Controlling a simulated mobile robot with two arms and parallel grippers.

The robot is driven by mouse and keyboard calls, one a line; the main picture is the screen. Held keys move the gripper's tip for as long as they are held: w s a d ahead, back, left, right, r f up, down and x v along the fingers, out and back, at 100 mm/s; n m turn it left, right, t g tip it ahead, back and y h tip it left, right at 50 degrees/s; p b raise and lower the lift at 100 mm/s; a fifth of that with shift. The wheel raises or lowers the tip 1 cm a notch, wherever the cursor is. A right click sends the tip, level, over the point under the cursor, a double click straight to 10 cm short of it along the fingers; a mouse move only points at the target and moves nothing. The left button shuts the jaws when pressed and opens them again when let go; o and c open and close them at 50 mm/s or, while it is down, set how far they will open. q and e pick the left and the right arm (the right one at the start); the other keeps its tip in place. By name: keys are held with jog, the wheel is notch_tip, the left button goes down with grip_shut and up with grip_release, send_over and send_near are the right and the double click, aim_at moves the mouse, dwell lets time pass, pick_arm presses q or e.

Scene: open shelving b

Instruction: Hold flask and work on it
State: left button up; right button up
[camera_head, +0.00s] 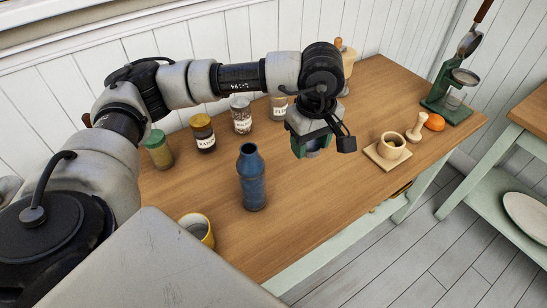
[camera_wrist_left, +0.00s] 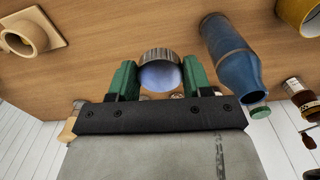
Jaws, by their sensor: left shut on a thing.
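The blue flask (camera_head: 252,182) stands upright on the wooden table, and its narrower neck has no cap on it. It also shows in the left wrist view (camera_wrist_left: 232,50), beside my gripper and apart from it. My left gripper (camera_head: 314,146) is above the table, to the right of the flask. Its green fingers (camera_wrist_left: 158,80) are shut on a round cap-like thing (camera_wrist_left: 160,72) with a ridged grey rim and a pale blue face. In the head view the fingers and wrist mostly hide this piece. My right gripper is not in view.
A yellow mug (camera_head: 197,229) stands left of the flask, near the front edge. Several labelled jars (camera_head: 202,133) line the back. A mortar (camera_head: 391,145) on a board, a pestle (camera_head: 416,127), an orange (camera_head: 434,122) and a green stand (camera_head: 447,106) are at the right.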

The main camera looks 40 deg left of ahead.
pick_arm(q)
notch_tip(320, 180, down, 3)
jog(key=w+n+b, duration=0.3)
jog(key=n+b, duration=0.1)
jog(key=n, duration=0.6)
jog(key=n+b, duration=0.9)
jog(key=n, duration=1)
send_over(275, 157)
notch_tip(275, 157, down, 11)
jog(key=shift+f, duration=0.1)
notch_tip(275, 157, down, 4)
jog(key=shift+s+a+r, duration=0.1)
jog(key=shift+r, duration=0.05)
jog(key=shift+f, duration=0.25)
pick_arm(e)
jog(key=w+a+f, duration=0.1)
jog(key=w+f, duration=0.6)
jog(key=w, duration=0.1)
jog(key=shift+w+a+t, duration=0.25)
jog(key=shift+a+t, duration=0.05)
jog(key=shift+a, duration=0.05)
pick_arm(q)
jog(key=shift+f, duration=0.1)
